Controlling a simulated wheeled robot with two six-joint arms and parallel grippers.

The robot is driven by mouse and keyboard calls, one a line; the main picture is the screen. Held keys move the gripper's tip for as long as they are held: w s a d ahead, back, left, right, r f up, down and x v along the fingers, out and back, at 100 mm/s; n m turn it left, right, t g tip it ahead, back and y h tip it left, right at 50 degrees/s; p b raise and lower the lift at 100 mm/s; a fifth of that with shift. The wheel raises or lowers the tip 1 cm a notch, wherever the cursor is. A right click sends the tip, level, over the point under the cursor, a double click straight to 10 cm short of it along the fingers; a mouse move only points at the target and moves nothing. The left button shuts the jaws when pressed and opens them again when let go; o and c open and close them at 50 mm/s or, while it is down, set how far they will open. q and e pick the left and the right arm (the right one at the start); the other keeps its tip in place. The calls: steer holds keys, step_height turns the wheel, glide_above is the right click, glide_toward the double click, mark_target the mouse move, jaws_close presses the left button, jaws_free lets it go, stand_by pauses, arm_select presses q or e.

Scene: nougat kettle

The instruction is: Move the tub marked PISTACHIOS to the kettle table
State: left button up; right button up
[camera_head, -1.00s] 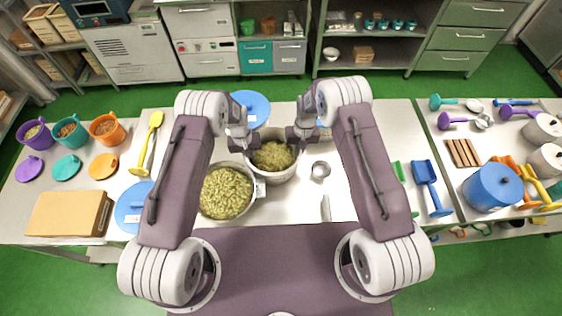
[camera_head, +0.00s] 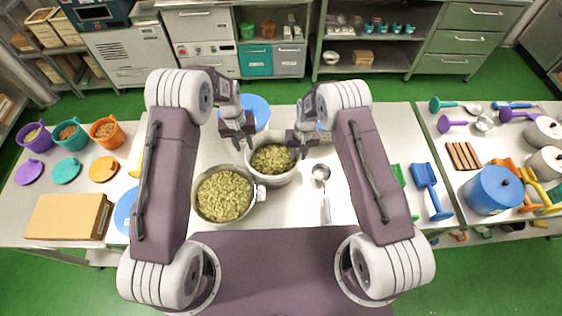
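Two metal tubs of greenish, nut-like pieces stand side by side on the middle table (camera_head: 300,205). The rear tub (camera_head: 284,179) is between my grippers. The front tub (camera_head: 216,217) is to its left and nearer me. I cannot read a PISTACHIOS mark on either. My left gripper (camera_head: 239,142) is open, above and to the left of the rear tub's rim, seemingly apart from it. My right gripper (camera_head: 298,151) looks open, its fingers at the right rim; I cannot tell whether they touch. The kettle is not identifiable.
A metal ladle (camera_head: 322,173) lies right of the rear tub. The left table has coloured cups and a cardboard box (camera_head: 68,216). The right table has a blue lidded pot (camera_head: 491,188) and scoops.

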step_height(320, 180, up, 12)
steer(key=shift+d, duration=0.4)
steer(key=shift+f, duration=0.1)
stand_by(0.5)
